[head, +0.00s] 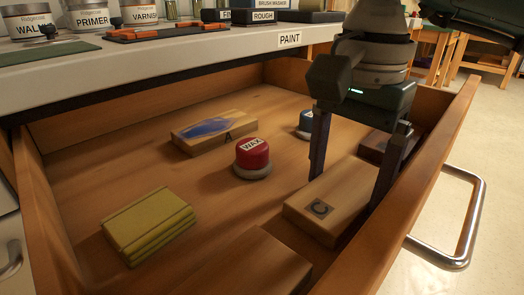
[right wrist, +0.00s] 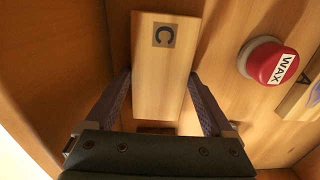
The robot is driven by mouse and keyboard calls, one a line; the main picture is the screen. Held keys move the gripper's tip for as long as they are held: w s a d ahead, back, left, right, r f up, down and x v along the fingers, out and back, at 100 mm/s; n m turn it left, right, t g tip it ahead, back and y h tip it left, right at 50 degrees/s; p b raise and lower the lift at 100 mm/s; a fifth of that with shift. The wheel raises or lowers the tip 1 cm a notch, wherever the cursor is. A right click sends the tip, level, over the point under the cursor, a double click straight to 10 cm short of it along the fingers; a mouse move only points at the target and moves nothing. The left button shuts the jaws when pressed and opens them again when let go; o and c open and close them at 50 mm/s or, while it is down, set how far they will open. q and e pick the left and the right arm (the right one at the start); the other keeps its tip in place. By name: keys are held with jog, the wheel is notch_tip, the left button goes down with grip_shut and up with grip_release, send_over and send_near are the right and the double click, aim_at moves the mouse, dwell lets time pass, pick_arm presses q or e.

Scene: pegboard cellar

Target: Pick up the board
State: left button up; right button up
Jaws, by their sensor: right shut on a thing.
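A light wooden board marked C (head: 333,196) lies in the open drawer near its right wall. My right gripper (head: 347,190) reaches down from above, with one finger on each side of the board, and is shut on it. The right wrist view shows the board (right wrist: 158,80) between the two fingers (right wrist: 161,95), its C label beyond them. I cannot tell if the board is clear of the drawer floor. Another wooden board, marked A (head: 205,131), with a blue patch, lies further back in the drawer. My left gripper is not in view.
The drawer (head: 90,170) also holds a red WAX tin (head: 252,155), a yellow-green block (head: 150,226), a blue-lidded tin (head: 305,122) and a dark block (head: 375,146). The drawer's right wall (head: 425,170) is close to my right gripper. The counter edge (head: 150,72) overhangs the back.

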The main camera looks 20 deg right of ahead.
jog(key=c, duration=0.5)
